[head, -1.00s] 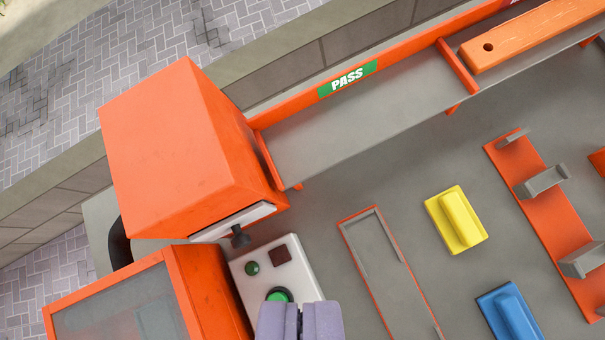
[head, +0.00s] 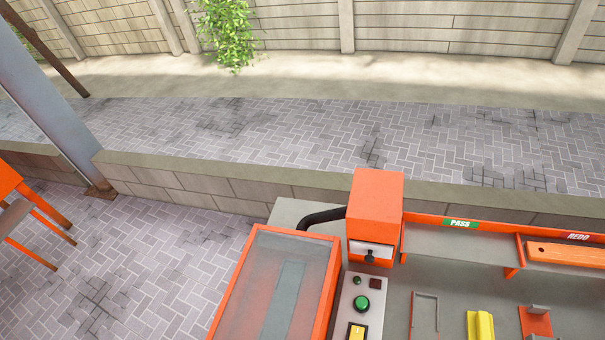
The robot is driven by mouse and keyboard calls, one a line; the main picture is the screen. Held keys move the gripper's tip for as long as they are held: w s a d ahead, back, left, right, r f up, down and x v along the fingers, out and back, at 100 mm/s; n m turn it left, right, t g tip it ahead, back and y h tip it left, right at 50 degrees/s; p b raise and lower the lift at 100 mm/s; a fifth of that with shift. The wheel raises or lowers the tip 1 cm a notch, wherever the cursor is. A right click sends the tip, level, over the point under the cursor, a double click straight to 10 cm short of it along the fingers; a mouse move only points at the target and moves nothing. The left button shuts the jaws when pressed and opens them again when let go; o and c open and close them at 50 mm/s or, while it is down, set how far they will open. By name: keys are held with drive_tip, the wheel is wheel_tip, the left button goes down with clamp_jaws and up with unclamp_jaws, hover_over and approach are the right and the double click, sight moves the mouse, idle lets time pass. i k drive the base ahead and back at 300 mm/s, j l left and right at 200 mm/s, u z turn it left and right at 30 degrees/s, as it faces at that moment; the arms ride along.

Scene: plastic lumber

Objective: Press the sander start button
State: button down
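A pale control panel (head: 347,294) stands at the lower middle, between the orange-framed machine and the grey bench top. On it is a large round green button (head: 361,303), fully visible with nothing touching it. Above the button are a small green round part (head: 357,281) and a dark red square (head: 375,283). Below it is a yellow part (head: 356,331), cut by the bottom edge of the picture. I cannot tell whether any lamp is lit. My gripper is not in view.
The orange-framed machine with a clear cover (head: 283,270) is left of the panel. An orange box (head: 375,208) with a black knob stands behind the panel. A yellow block (head: 481,326) lies on the bench.

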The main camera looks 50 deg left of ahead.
sight(361, 302)
drive_tip(key=k+j+u, duration=0.15)
drive_tip(key=k+j, duration=0.3)
drive_tip(key=k, duration=0.2)
drive_tip(key=k+j+u, duration=0.15)
drive_tip(key=k+j, duration=0.35)
drive_tip(key=l+u, duration=0.25)
drive_tip(key=l, duration=0.4)
drive_tip(key=k+l+u, duration=0.25)
drive_tip(key=l, duration=0.4)
drive_tip(key=l+u, duration=0.5)
drive_tip(key=l, duration=0.85)
